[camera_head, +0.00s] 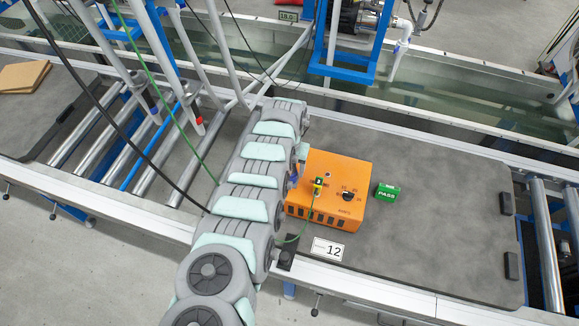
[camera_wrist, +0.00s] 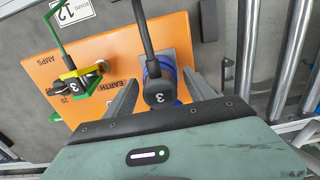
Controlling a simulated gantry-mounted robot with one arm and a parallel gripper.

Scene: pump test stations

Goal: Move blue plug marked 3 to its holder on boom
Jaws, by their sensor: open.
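The blue plug marked 3 (camera_wrist: 160,88) has a black top with a white 3, a blue collar and a thick black cable. In the wrist view it sits at a grey plate on the orange box (camera_wrist: 110,55), which also shows in the head view (camera_head: 325,205). My gripper (camera_wrist: 162,80) is open, with one grey finger on each side of the plug. I cannot tell whether the fingers touch it. In the head view my arm hides the gripper and the blue plug. I cannot make out the plug's holder on the boom.
A green-yellow plug (camera_wrist: 88,80) with a green cable stands in the box, close to my gripper; the head view also shows it (camera_head: 318,186). A green PASS block (camera_head: 388,192) lies right of the box on the grey board (camera_head: 450,225). Metal rollers (camera_head: 545,240) flank the board.

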